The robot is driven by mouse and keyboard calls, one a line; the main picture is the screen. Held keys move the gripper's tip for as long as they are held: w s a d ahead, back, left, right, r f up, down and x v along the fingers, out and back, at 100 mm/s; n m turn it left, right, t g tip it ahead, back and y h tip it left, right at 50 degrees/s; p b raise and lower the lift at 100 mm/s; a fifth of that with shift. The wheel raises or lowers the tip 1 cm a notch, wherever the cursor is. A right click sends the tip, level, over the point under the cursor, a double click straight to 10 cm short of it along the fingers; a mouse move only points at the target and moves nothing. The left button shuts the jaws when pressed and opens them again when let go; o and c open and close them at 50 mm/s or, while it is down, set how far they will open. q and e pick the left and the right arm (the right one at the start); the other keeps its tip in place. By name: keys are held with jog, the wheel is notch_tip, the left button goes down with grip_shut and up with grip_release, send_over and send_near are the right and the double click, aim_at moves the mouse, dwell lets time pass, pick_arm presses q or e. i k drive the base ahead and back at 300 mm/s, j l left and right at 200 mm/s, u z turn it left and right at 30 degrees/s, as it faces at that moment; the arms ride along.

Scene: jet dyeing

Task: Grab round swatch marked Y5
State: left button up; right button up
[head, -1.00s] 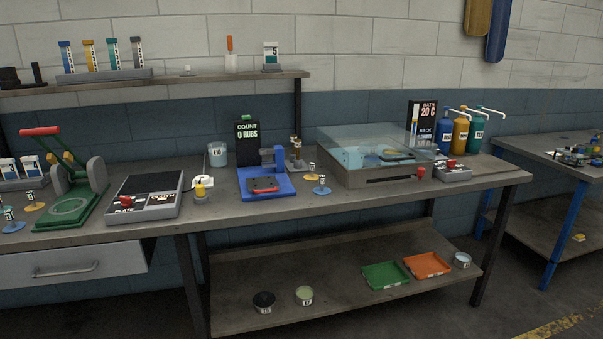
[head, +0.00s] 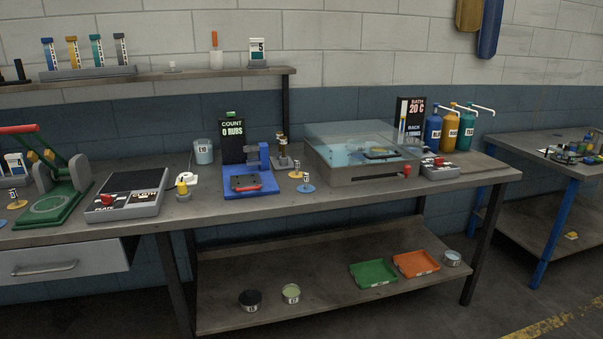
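Several small round discs with upright tags stand on the workbench in the head view. A yellow disc (head: 296,175) and a blue disc (head: 306,189) are right of the blue rubbing device. Another yellow disc (head: 17,205) is at the far left beside the green press, and a blue disc (head: 2,222) is partly cut off by the left edge. The tags are too small to read, so I cannot tell which one is Y5. Neither of my grippers is in view.
The workbench (head: 260,207) holds a green press (head: 60,208), a grey plate device (head: 127,196), the blue rubbing device (head: 247,192) and a clear-lidded bath (head: 350,172). Green (head: 373,274) and orange (head: 416,264) trays lie on the lower shelf. A second table (head: 540,165) stands at right.

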aim_at(296, 175)
jog(key=i+j+z, duration=0.15)
jog(key=j, duration=0.45)
jog(key=i+j+z, duration=0.2)
jog(key=i+j, duration=0.15)
jog(key=j, duration=0.25)
jog(key=i+j+z, duration=0.15)
jog(key=j, duration=0.5)
jog(key=i+j+z, duration=0.15)
jog(key=j, duration=0.5)
jog(key=i+j+z, duration=0.2)
jog(key=j, duration=0.45)
jog(key=j+z, duration=0.15)
jog(key=j, duration=0.55)
